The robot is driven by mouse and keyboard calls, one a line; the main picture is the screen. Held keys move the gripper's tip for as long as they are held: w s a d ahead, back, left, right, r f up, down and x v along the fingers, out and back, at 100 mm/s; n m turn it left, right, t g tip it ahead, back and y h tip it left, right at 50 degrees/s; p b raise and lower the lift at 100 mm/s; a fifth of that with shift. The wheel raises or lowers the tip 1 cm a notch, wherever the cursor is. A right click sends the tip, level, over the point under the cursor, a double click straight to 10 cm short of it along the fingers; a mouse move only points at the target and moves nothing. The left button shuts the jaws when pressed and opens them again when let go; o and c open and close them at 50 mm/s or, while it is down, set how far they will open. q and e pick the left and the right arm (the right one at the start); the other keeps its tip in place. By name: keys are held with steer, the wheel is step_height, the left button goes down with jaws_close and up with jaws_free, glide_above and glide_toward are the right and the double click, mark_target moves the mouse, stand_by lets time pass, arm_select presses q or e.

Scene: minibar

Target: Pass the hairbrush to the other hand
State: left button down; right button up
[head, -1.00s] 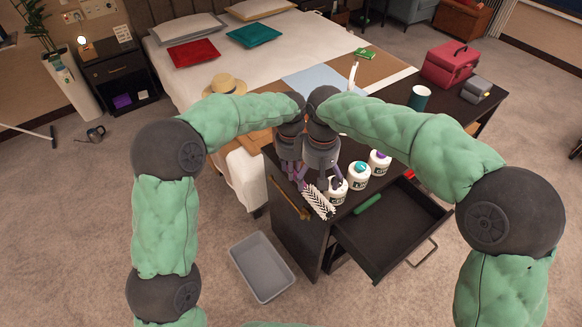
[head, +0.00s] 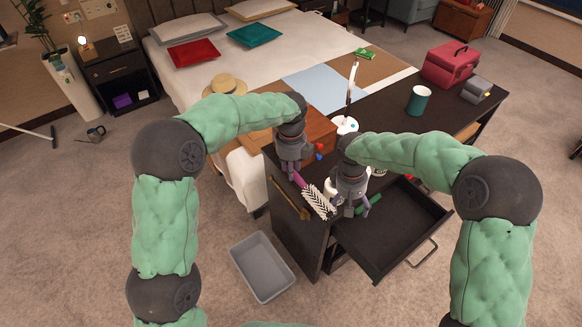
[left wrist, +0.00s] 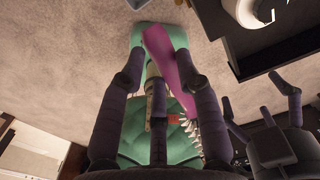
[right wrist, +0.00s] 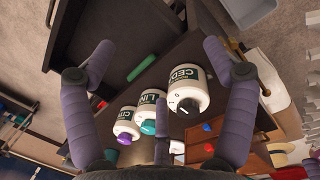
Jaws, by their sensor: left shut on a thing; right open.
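The hairbrush, with a magenta handle and pale bristles, hangs from my left gripper (head: 294,171) with its bristled head (head: 318,203) pointing down and to the right, above the near end of the dark desk. My left gripper is shut on it. In the left wrist view the magenta handle (left wrist: 168,55) and part of the bristles (left wrist: 216,132) show. My right gripper (head: 356,210) is open and empty, to the right of the brush and apart from it. In the right wrist view its spread fingers (right wrist: 155,62) have nothing between them, with bottles beyond.
White labelled bottles (right wrist: 183,90) stand on the desk near my right gripper, which partly hides them in the head view. An open drawer (head: 392,245) juts out with a green item (right wrist: 143,68) in it. A wooden box (head: 320,130) lies behind. A grey bin (head: 262,266) stands on the floor.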

steer(key=s+a+f+m+y, duration=0.1)
steer(key=s+a+f+y, duration=0.1)
steer(key=s+f, duration=0.5)
steer(key=s+a+f+m+y, duration=0.2)
steer(key=s+f+y, duration=0.1)
steer(key=f, duration=0.7)
steer(key=s+f+m+t, duration=0.1)
steer(key=s+f+m, duration=0.3)
steer(key=s+f, duration=0.3)
steer(key=s+d, duration=0.1)
steer(key=s, duration=0.2)
steer(key=shift+s, duration=0.3)
